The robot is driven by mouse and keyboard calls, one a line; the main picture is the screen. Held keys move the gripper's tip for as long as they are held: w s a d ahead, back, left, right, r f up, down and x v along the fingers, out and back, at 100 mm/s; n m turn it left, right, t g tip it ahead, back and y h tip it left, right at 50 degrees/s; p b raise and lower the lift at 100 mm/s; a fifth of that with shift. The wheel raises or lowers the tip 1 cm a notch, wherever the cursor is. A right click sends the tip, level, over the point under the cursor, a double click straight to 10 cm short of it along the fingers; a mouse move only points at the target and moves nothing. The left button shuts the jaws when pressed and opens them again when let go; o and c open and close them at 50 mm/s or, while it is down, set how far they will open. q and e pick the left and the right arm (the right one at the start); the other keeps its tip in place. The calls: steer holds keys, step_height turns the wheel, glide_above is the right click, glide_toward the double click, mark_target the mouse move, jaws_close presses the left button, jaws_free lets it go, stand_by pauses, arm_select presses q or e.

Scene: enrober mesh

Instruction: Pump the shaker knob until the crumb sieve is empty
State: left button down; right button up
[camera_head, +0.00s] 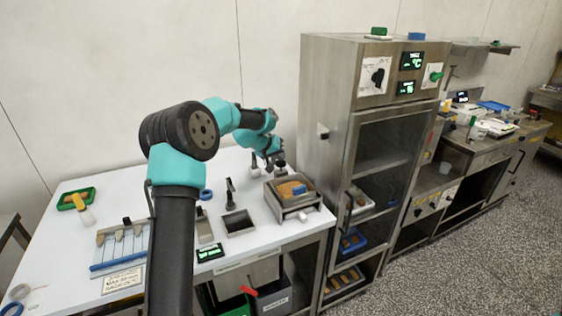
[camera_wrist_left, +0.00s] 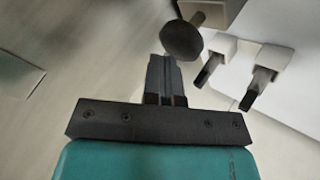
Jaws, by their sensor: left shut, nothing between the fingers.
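The crumb sieve (camera_head: 287,209) is a square metal box on the white table in the head view, with brown crumbs and a blue piece inside. The dark round shaker knob (camera_wrist_left: 182,42) sits on a short stem from a metal block in the left wrist view. My left gripper (camera_head: 269,163) is behind the sieve; its jaws (camera_wrist_left: 163,62) are shut and empty, with the tips right at the knob. I cannot tell whether they touch it. My right gripper is in neither view.
A tall steel cabinet (camera_head: 335,95) stands close to the right of the sieve. A small dark tray (camera_head: 238,223) and a black upright handle (camera_head: 230,192) are left of it. A green tray (camera_head: 76,199) lies at the far left. Two dark-tipped pegs (camera_wrist_left: 258,88) show beside the jaws.

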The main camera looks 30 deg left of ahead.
arm_select(q)
steer(key=shift+f, duration=0.9)
stand_by(0.8)
steer(key=shift+r, duration=1.8)
steer(key=shift+r, duration=2.5)
